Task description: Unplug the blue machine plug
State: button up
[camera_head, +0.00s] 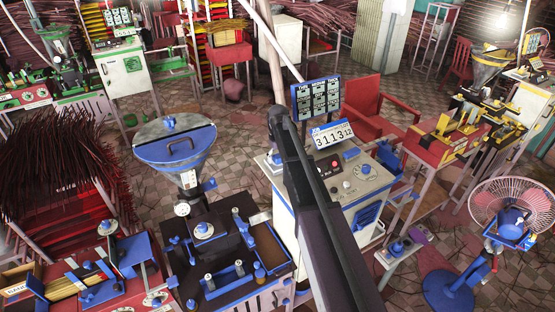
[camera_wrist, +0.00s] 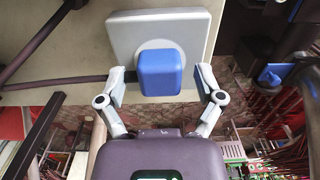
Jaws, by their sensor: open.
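The blue plug (camera_wrist: 160,72) is a rounded blue block seated in a white socket plate (camera_wrist: 120,30) in the wrist view. A dark cable (camera_wrist: 60,84) runs to the plug's side from the left. My gripper (camera_wrist: 162,78) is open, with one finger on each side of the plug and a visible gap on both sides. The left finger looks nearer to the plug than the right. In the head view, the gripper, plug and socket cannot be made out. The blue machine there has a blue-lidded hopper (camera_head: 175,145) and a white control cabinet (camera_head: 345,185).
The socket plate is on a pale beam or wall (camera_wrist: 50,45). A small blue object (camera_wrist: 268,76) shows at the right of the wrist view. In the head view, a blue fan (camera_head: 510,222), a red chair (camera_head: 375,105) and incense bundles (camera_head: 50,165) stand around the tiled floor.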

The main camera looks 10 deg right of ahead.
aim_at(278, 156)
grip_shut()
jog(key=shift+r, duration=0.15)
jog(key=shift+r+p, duration=1)
jog(key=shift+p, duration=0.15)
jog(key=shift+r+p, duration=0.35)
jog(key=shift+r+p, duration=1.4)
jog(key=shift+r, duration=0.1)
